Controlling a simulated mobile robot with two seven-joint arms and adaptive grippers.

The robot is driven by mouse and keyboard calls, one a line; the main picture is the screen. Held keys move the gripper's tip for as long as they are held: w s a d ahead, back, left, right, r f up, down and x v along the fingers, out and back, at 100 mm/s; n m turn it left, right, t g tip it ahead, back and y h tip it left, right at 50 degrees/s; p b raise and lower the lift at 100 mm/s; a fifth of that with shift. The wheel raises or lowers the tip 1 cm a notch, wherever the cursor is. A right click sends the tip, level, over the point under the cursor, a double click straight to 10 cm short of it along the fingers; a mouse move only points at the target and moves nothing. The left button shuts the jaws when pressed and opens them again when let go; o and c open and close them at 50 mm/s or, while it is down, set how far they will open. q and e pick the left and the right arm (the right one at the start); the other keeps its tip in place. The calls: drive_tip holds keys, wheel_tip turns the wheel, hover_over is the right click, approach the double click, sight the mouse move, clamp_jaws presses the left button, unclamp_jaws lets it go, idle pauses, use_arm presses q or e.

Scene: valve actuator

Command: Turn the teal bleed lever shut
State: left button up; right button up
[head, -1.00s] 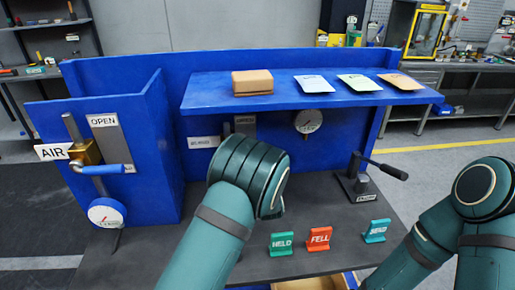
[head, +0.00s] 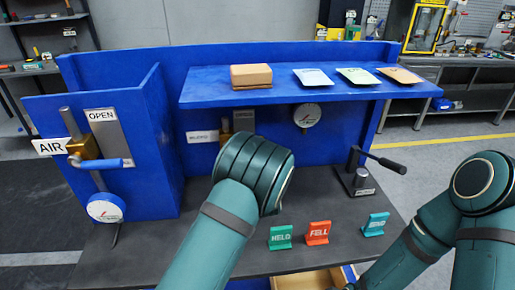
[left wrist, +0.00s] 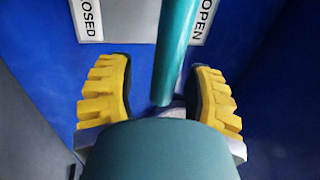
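The teal bleed lever (left wrist: 176,45) shows in the left wrist view as a rod running down from the top edge, nearer the OPEN plate (left wrist: 203,20) than the CLOSED plate (left wrist: 88,18). My left gripper (left wrist: 160,95) is open, with one yellow-padded finger on each side of the lever's lower end. Gaps show beside the lever, and the right finger is nearer to it. In the head view my left arm hides the lever and the left gripper. The bleed sign (head: 202,137) shows on the back panel. My right gripper is out of view.
A shelf (head: 215,90) with a box and several packets overhangs the panel. The air valve's blue handle (head: 100,162) is at left. A black-handled lever (head: 380,160) stands at right. HELD (head: 280,237), FELL (head: 318,232) and another tag stand on the dark bench.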

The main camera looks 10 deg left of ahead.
use_arm(q)
drive_tip(key=s+d, duration=0.3)
drive_tip(key=s, duration=0.9)
drive_tip(key=shift+s+d, duration=0.35)
